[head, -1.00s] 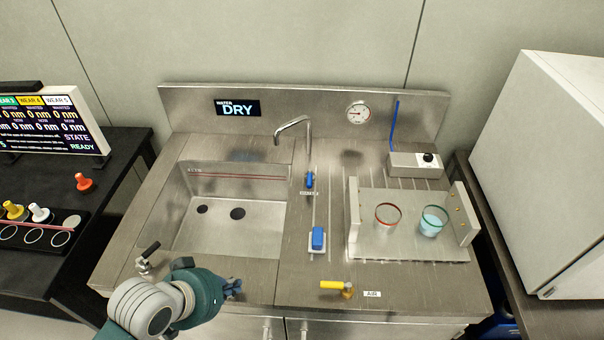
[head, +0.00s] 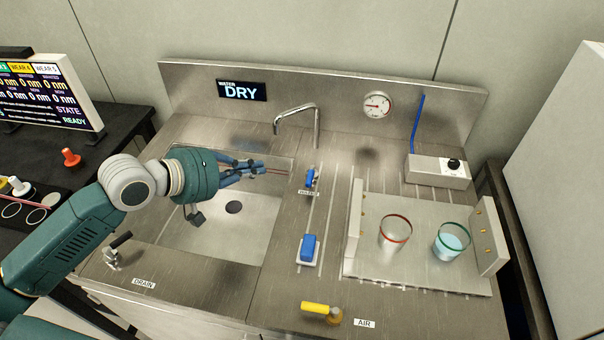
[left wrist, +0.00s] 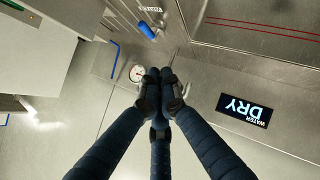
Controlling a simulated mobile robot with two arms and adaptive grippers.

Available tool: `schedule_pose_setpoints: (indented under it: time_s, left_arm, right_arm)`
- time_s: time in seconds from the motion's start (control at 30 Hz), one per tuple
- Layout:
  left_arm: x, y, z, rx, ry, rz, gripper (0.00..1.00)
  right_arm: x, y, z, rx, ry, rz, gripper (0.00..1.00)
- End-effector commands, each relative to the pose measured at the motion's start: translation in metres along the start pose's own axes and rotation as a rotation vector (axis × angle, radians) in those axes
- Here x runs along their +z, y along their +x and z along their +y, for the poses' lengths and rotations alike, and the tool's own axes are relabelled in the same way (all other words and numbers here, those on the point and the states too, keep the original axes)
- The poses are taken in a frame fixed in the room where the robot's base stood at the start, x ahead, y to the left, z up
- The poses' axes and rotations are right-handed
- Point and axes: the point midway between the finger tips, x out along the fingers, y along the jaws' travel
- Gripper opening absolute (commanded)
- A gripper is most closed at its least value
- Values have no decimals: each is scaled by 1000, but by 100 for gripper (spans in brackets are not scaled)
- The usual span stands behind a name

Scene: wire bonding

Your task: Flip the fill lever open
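The fill lever, a small blue lever (head: 311,178), stands on the steel deck right of the sink, behind a label that reads WATER. It also shows as a blue handle in the left wrist view (left wrist: 147,30), near the top. My left gripper (head: 262,168) is over the back right part of the sink, left of the lever and apart from it. In the left wrist view its dark fingers (left wrist: 160,80) meet at their tips with nothing between them. My right gripper is not in view.
The sink (head: 205,235) lies below my left arm, with the faucet (head: 300,115) behind the lever. A blue block (head: 308,247), yellow air lever (head: 317,308) and black-handled drain lever (head: 118,242) are nearer. A rack with two beakers (head: 395,232) stands right. The display (head: 241,91) reads WATER DRY.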

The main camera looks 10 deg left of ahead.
Motion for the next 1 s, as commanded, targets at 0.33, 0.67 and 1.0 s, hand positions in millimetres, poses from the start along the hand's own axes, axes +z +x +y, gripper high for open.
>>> schedule_pose_setpoints:
  time_s: [0.33, 0.67, 1.0]
  left_arm:
    - [-1, 0, 0, 2, -5, 1, 0]
    - [-3, 37, 3, 5, -8, 2, 0]
    - [4, 106, 2, 2, -6, -2, 0]
  right_arm:
    - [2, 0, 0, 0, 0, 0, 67]
    - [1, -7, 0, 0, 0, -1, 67]
    - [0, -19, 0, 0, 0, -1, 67]
